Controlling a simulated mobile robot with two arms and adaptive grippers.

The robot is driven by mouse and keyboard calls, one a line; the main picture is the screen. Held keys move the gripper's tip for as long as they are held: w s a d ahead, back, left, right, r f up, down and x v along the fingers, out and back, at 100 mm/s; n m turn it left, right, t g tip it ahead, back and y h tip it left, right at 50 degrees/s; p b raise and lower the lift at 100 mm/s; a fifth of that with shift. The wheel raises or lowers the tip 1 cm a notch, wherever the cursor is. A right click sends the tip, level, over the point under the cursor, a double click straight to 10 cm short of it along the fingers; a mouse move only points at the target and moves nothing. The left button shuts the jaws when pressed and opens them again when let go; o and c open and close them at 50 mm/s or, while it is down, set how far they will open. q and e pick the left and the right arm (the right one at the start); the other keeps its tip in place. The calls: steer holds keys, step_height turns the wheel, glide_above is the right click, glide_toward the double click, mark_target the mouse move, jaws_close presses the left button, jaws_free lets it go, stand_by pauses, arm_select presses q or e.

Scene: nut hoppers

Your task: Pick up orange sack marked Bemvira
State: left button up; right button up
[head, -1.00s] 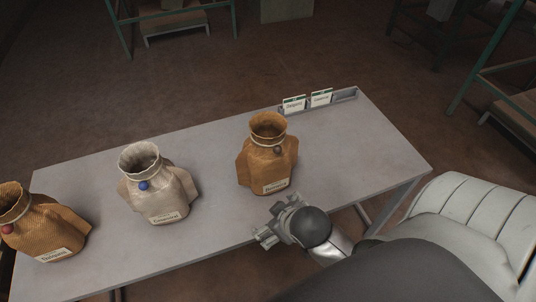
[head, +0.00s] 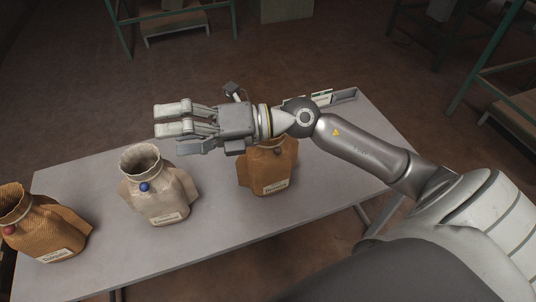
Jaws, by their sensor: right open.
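An orange-brown sack (head: 267,176) with a brown seal stands upright on the grey table, right of the others. My right forearm and gripper hide its mouth. Its label looks like Bemvira but is too small to read surely. Another orange sack (head: 38,222) with a red seal stands at the left end, its label also unclear. My right gripper (head: 160,120) is open and empty, fingers pointing left, above the table and behind the middle sack's mouth in the picture. My left gripper is not in view.
A pale cream sack (head: 158,190) with a blue seal stands between the two orange ones. A small card rack (head: 345,97) sits at the table's far right edge, partly hidden by my arm. The table (head: 225,225) is bare near its front edge.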

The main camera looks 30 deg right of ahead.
steer(key=d+f+n+g+h, duration=0.3)
steer(key=d+f+h, duration=0.2)
steer(key=f, duration=0.2)
steer(key=m+h, duration=0.1)
steer(key=h, duration=0.9)
glide_above(268, 157)
steer(key=d, duration=0.3)
steer(key=f, duration=0.3)
steer(key=shift+s+d+f, duration=0.15)
steer(key=shift+s+f, duration=0.05)
steer(key=shift+h, duration=0.3)
steer(key=p+x, duration=0.1)
steer(key=x, duration=0.3)
steer(key=shift+w+d+f, duration=0.1)
steer(key=shift+w+f, duration=0.05)
steer(key=shift+f, duration=0.15)
steer(key=shift+w+f, duration=0.1)
steer(key=shift+f, duration=0.2)
steer(key=p+x, duration=0.1)
steer(key=x, duration=0.1)
steer(key=p+x, duration=0.2)
steer(key=shift+w+f, duration=0.2)
steer(key=shift+w, duration=0.25)
steer(key=shift+w+f, duration=0.15)
steer(key=shift+f, duration=0.2)
steer(key=shift+c, duration=0.3)
